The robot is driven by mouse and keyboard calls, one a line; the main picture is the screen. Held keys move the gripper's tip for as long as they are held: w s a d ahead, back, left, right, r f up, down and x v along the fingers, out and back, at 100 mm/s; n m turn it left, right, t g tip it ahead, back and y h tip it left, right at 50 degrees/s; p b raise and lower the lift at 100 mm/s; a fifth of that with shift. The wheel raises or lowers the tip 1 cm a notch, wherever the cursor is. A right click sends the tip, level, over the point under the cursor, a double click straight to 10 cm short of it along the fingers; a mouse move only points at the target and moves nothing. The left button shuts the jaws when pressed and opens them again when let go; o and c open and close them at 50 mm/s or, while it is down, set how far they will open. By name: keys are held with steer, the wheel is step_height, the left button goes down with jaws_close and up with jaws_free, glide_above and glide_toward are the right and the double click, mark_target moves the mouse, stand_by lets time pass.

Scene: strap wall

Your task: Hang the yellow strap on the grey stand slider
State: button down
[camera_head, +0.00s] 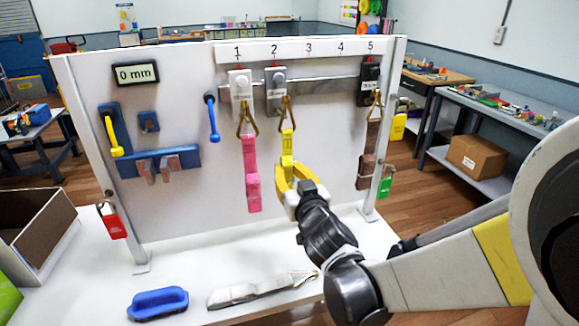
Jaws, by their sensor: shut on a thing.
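The yellow strap (287,143) hangs nearly upright in front of the white panel, with its brass triangular hook (286,112) at the top. The hook overlaps the lower end of the grey slider (275,92), below number 2. I cannot tell whether it is caught on the slider's peg or only in front of it. My gripper (288,172) comes in from the lower right and is shut on the lower part of the strap. My fingers hide the strap's lower end.
A pink strap (251,170) hangs close on the left from the white slider (240,85). A brown strap (371,138) hangs on the right from the black slider (369,82). A grey strap (250,292) and a blue handle (158,302) lie on the white table.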

steer(key=shift+w+a+f+b, duration=0.2)
steer(key=shift+w+f+b, duration=0.05)
steer(key=shift+w, duration=0.4)
steer(key=shift+w+a+f+b, duration=0.2)
steer(key=shift+w+f+b, duration=0.1)
steer(key=shift+w, duration=0.35)
steer(key=shift+w+a+f+b, duration=0.2)
steer(key=shift+w+f+b, duration=0.05)
steer(key=shift+w, duration=0.4)
steer(key=c, duration=1.3)
jaws_free()
steer(key=shift+o, duration=0.2)
